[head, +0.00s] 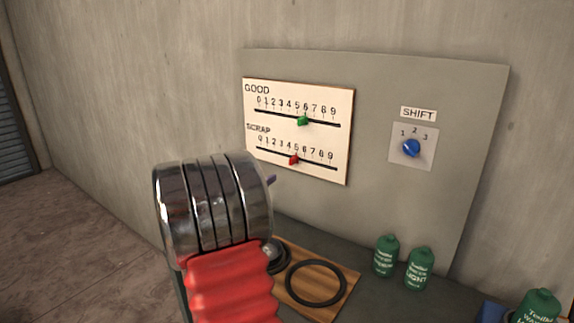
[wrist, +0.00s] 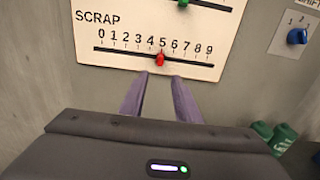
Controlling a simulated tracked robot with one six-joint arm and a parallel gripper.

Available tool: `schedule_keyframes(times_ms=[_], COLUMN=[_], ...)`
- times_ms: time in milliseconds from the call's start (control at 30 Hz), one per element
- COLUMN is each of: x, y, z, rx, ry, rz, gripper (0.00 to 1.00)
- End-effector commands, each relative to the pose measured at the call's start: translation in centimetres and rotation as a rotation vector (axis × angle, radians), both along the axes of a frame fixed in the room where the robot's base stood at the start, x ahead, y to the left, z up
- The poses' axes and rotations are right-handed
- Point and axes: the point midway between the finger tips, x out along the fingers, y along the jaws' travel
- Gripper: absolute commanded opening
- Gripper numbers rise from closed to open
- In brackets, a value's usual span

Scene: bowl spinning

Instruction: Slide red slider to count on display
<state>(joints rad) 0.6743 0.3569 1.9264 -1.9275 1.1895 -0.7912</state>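The red slider (head: 293,160) sits on the lower track, labelled SCRAP, of a white panel (head: 335,130). It stands at about the 5 on the 0–9 scale. In the wrist view the red slider (wrist: 160,59) appears just beyond my fingertips, centred between them. My gripper (wrist: 161,76) is open, with a clear gap between its two purple fingers and nothing held. In the head view my arm hides most of the gripper; only a small purple tip shows. No separate count display is recognisable in either view.
A green slider (head: 303,120) is on the upper GOOD track near 6. A blue SHIFT knob (head: 411,148) is to the right. Below are green bottles (head: 386,256), a black ring (head: 316,283) and a wooden board (head: 345,290). The space before the panel is clear.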

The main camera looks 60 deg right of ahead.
Motion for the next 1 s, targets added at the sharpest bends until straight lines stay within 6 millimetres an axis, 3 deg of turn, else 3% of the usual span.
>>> schedule_keyframes(times_ms=[367, 1000], x=[-0.2, -1.7], y=[-0.8, -9.9], z=[0.0, -0.1], rx=[0.001, 0.001], ry=[-0.003, -0.003], rz=[-0.002, -0.003], gripper=[0.30, 0.30])
